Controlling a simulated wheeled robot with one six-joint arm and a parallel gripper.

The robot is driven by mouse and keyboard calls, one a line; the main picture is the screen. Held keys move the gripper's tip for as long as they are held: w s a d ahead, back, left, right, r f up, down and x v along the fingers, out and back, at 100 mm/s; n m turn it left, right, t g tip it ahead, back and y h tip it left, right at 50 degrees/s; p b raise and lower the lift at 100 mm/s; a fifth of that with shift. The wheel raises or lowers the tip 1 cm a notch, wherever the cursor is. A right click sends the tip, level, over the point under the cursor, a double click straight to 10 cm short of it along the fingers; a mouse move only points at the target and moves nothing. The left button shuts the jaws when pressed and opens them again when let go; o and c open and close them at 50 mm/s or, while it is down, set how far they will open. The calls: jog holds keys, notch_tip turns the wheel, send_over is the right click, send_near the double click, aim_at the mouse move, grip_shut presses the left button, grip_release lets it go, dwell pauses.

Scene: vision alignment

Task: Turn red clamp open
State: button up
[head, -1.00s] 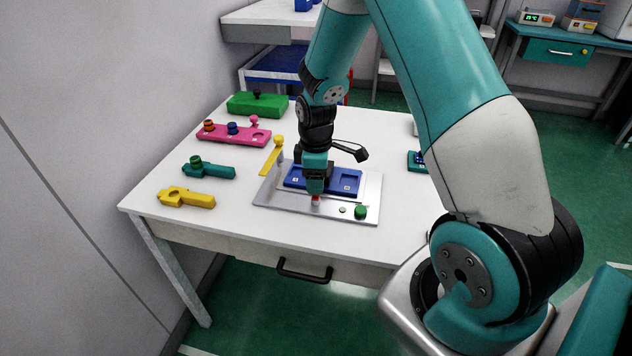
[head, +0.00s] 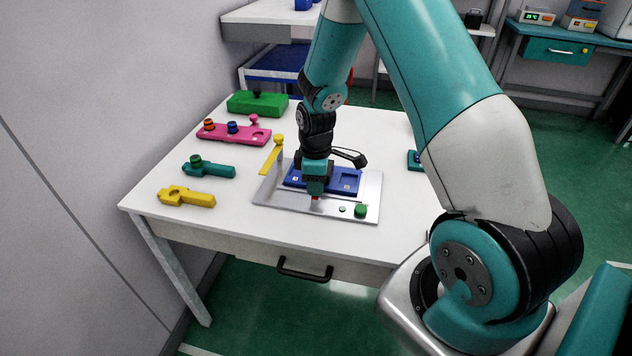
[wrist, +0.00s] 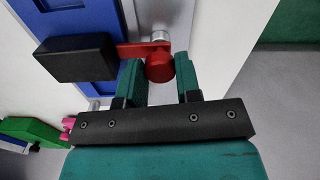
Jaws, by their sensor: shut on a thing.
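The red clamp (wrist: 160,66) shows in the wrist view as a round red knob on a grey post, with a short red arm reaching left to a black block (wrist: 76,58). My gripper (wrist: 160,76) is shut on the clamp, with its green fingers on either side of the knob. In the head view, a little red of the clamp (head: 315,198) shows below my gripper; the rest is hidden. The clamp stands at the front of a grey metal plate (head: 276,207), which carries a blue block (head: 348,180).
A yellow clamp (head: 274,155) stands at the plate's left, and a green knob (head: 361,210) at its front right. Pink (head: 258,136), teal (head: 218,171), yellow (head: 200,199) and green (head: 270,106) parts lie left on the white table (head: 150,205).

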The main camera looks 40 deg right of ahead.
jog(key=m, duration=0.4)
jog(key=shift+m, duration=0.4)
jog(key=m, duration=0.4)
jog(key=shift+m+p, duration=0.3)
jog(key=m, duration=0.4)
jog(key=shift+w, duration=0.1)
jog(key=shift+m, duration=2.1)
jog(key=o, duration=0.9)
jog(key=shift+r, duration=0.1)
